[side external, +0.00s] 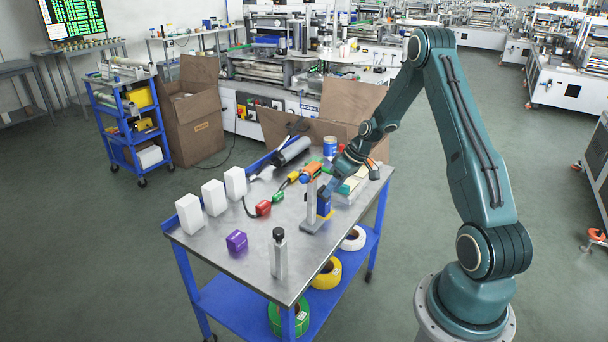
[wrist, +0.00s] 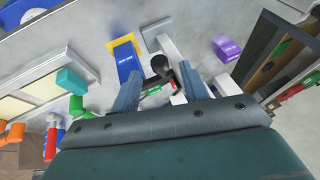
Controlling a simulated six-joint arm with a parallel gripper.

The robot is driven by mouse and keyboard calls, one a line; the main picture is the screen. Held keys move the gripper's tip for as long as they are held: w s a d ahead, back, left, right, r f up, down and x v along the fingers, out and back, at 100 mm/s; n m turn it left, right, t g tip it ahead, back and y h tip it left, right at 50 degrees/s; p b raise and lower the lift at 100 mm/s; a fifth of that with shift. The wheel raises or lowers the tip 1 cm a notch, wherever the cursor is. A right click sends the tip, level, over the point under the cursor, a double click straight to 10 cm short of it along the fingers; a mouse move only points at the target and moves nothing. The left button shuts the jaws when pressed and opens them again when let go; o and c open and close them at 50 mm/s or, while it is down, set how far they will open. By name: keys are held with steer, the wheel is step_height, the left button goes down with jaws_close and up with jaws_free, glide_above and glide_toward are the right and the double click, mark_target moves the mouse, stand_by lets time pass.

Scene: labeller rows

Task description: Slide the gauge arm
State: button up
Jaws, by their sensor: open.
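The gauge is a pale grey upright post (side external: 310,205) on a flat base plate (side external: 315,227), near the table's right edge. A dark rounded part (wrist: 160,68), seemingly the gauge arm, lies beside the post. My gripper (wrist: 158,78) is open, with its fingers either side of this dark part. I cannot tell whether either finger touches it. In the side view, my gripper (side external: 332,187) is just right of the post, partly merging with the blue block.
A blue and yellow block (wrist: 127,60) stands close to my left finger. A purple block (side external: 237,241), a black-capped bottle (side external: 279,255) and white blocks (side external: 213,198) stand on the metal table (side external: 255,222). A shallow tray (wrist: 30,88) lies left in the wrist view.

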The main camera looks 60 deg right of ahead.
steer(key=shift+x, duration=1.3)
jaws_close()
